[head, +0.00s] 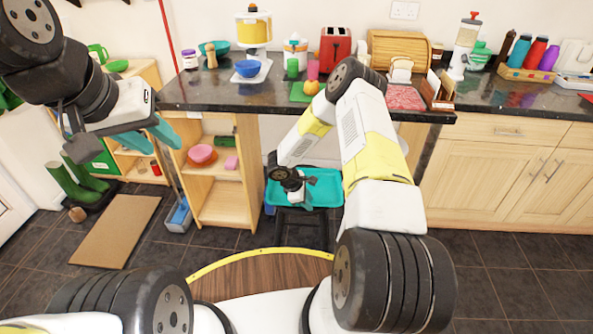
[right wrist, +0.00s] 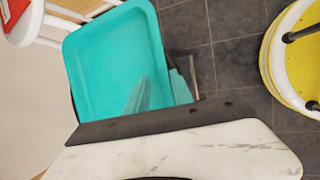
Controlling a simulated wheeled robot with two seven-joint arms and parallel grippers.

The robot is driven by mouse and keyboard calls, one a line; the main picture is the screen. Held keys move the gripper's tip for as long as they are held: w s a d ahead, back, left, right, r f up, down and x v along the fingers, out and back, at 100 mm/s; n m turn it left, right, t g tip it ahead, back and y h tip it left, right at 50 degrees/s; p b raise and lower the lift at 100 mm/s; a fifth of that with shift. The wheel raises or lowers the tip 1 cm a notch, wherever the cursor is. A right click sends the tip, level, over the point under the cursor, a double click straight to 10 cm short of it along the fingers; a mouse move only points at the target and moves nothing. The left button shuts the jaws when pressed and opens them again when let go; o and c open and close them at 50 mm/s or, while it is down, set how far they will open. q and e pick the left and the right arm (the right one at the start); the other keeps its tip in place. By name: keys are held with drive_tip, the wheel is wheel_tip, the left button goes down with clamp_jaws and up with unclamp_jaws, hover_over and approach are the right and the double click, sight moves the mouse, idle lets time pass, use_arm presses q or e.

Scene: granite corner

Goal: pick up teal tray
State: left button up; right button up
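The teal tray (head: 325,188) sits on a dark stool-like stand below the counter in the head view. It is empty and fills much of the right wrist view (right wrist: 112,60). My right gripper (head: 289,188) is at the tray's left side in the head view. In the right wrist view its teal fingers (right wrist: 161,90) are apart, one over the tray's inside and one beyond its rim; I cannot tell whether they touch it. My left gripper (head: 118,135) is raised at the left, open and empty, far from the tray.
The dark granite counter (head: 200,95) overhangs behind the tray and carries a red toaster (head: 335,48) and other kitchen things. A wooden shelf unit (head: 225,205) stands left of the tray. A brown mat (head: 115,230) and green boots (head: 75,188) lie further left. Floor at right is clear.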

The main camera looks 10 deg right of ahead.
drive_tip(key=shift+d+f, duration=0.15)
drive_tip(key=shift+f, duration=0.1)
drive_tip(key=shift+s, duration=0.1)
drive_tip(key=c, duration=0.5)
clamp_jaws()
drive_tip(key=shift+d, duration=0.15)
idle(0.5)
